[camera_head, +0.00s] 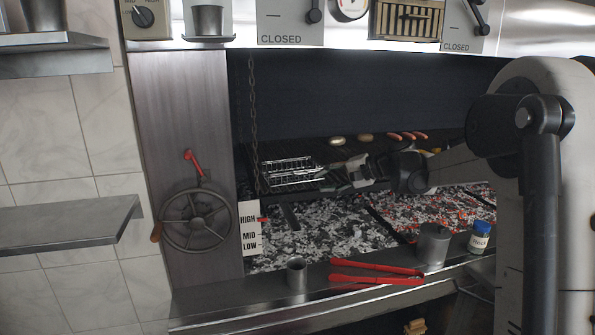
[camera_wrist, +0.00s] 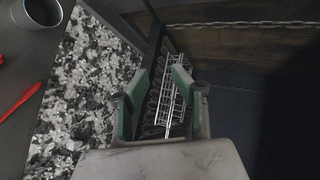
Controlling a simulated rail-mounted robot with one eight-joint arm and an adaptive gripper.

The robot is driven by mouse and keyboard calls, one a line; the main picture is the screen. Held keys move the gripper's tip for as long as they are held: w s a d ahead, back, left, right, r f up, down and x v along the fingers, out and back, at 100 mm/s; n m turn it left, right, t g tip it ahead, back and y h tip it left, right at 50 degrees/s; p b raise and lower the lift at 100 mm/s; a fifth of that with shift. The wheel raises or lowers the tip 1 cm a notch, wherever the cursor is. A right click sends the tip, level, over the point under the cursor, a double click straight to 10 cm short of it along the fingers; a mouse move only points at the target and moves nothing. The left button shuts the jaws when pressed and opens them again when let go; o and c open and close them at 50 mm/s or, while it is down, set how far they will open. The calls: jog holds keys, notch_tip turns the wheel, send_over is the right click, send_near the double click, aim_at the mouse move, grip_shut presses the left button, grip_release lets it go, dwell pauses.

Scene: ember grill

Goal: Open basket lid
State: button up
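The wire grill basket (camera_head: 290,171) lies on the grill grate at the left of the opening in the head view. It also shows in the wrist view (camera_wrist: 174,97), ahead of my gripper, with its wire bars seen between and behind the fingers. My gripper (camera_head: 338,180) is at the basket's right end in the head view. In the wrist view my gripper (camera_wrist: 155,103) has its two green-padded fingers apart. The basket's wires show in the gap, close to the right finger. I cannot tell whether any finger touches the basket. The lid cannot be told apart from the base.
Grey ash and coals (camera_head: 330,232) fill the tray below, with glowing embers (camera_head: 440,210) at the right. A chain (camera_head: 252,125) hangs at the left. Sausages (camera_head: 407,136) lie at the back.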

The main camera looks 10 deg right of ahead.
aim_at(303, 173)
jog(key=w+d+f+m+t+y+p, duration=0.1)
jog(key=w+d+f+t+y+p, duration=0.15)
jog(key=w+d, duration=0.6)
jog(key=shift+g+y, duration=0.35)
jog(key=shift+g, duration=0.1)
jog(key=p+x, duration=0.1)
jog(key=x, duration=1.3)
jog(key=shift+w+a, duration=0.25)
grip_shut()
